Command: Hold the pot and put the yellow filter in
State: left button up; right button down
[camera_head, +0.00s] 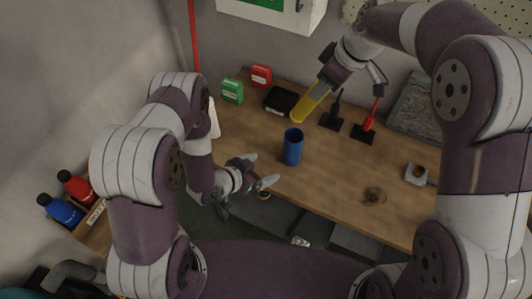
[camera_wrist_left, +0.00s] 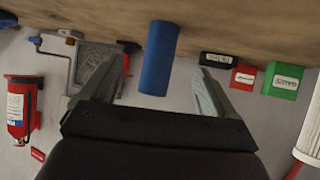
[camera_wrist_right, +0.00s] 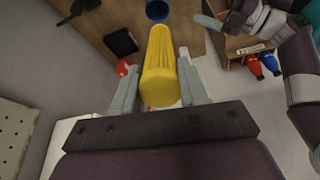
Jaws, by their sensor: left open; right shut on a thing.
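The blue pot (camera_head: 292,147) stands upright on the wooden table near its front edge; its open top shows in the right wrist view (camera_wrist_right: 157,10). My left gripper (camera_head: 262,170) is open and empty, left of the pot and apart from it. In the left wrist view the pot (camera_wrist_left: 160,58) appears ahead, between the spread fingers (camera_wrist_left: 163,85). The yellow filter (camera_head: 308,104) is a ribbed cylinder, held tilted above the table behind the pot. My right gripper (camera_wrist_right: 160,85) is shut on the yellow filter (camera_wrist_right: 159,65), whose far end points towards the pot.
A green box (camera_head: 232,91), a red box (camera_head: 261,76) and a black tray (camera_head: 281,101) are at the back left. Black (camera_head: 333,112) and red (camera_head: 369,121) upright tools stand right of the filter. The table around the pot is clear.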

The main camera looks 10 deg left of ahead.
aim_at(287, 145)
jog(key=shift+a, duration=0.1)
pick_arm(q)
jog(key=shift+t+h, duration=0.8)
jog(key=shift+t, duration=0.1)
jog(key=w+d, duration=0.2)
jog(key=w, duration=0.1)
jog(key=w+d, duration=0.3)
jog(key=w, duration=0.1)
jog(key=w+d, duration=0.3)
jog(key=w, duration=0.1)
jog(key=shift+d+f, duration=0.1)
jog(key=shift+d, duration=0.1)
jog(key=shift+s, duration=0.1)
jog(key=c, duration=1.1)
pick_arm(e)
notch_tip(287, 145, down, 10)
jog(key=shift+f, duration=0.2)
jog(key=c, duration=0.5)
grip_release()
